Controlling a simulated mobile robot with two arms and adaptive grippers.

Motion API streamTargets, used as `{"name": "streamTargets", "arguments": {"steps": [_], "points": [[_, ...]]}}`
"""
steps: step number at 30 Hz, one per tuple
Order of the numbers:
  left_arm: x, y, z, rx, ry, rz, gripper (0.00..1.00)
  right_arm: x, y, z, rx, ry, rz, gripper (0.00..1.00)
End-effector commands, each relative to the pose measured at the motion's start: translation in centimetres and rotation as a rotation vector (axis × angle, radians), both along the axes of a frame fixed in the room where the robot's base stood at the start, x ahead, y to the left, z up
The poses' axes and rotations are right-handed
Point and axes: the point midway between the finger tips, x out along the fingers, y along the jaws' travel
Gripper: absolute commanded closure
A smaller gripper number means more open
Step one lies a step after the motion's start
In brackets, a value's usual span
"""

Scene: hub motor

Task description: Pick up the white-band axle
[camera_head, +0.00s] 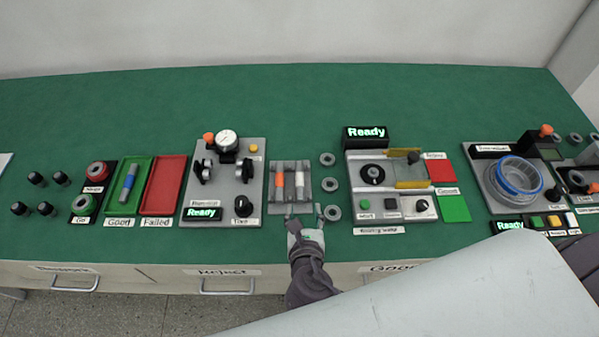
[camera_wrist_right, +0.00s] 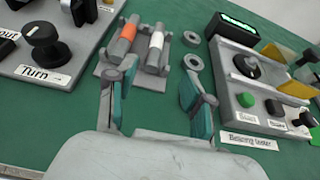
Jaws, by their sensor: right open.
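The white-band axle (camera_head: 299,183) lies in a grey rack (camera_head: 277,209) near the front middle of the bench in the head view. It is grey with a white band, and it shows right of the orange-band axle in the right wrist view (camera_wrist_right: 155,48). The orange-band axle (camera_head: 279,184) lies beside it in the same rack. My right gripper (camera_head: 304,212) is open and empty, just in front of the rack. In the right wrist view its fingers (camera_wrist_right: 155,85) are spread apart, with the axles beyond the fingertips. My left gripper is not in view.
Several grey rings (camera_head: 328,159) lie right of the rack. A gauge station (camera_head: 258,150) stands left of it and a bearing tester (camera_head: 352,205) right. Farther left are a green tray (camera_head: 146,163) and a red tray (camera_head: 164,187). The bench behind is clear.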

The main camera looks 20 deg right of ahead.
Motion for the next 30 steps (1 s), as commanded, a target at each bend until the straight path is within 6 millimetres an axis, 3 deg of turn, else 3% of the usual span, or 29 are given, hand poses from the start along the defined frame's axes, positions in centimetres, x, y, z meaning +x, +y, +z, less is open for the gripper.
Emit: {"name": "streamTargets", "arguments": {"steps": [3,9,14,24,30], "points": [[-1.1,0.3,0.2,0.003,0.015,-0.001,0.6,2.4,-0.6,-0.9,-0.001,-0.002,-0.001,0.48],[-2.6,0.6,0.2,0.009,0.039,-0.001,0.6,5.1,-1.4,-2.2,0.001,0.0,-0.002,0.48],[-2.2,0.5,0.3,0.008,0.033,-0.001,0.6,6.0,-1.7,-2.6,0.002,0.001,-0.002,0.48],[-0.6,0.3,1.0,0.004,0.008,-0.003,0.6,10.2,-2.2,-4.2,0.002,0.0,-0.001,0.48],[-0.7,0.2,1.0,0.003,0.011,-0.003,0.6,10.6,-2.3,-4.5,0.003,0.002,-0.001,0.48]]}}
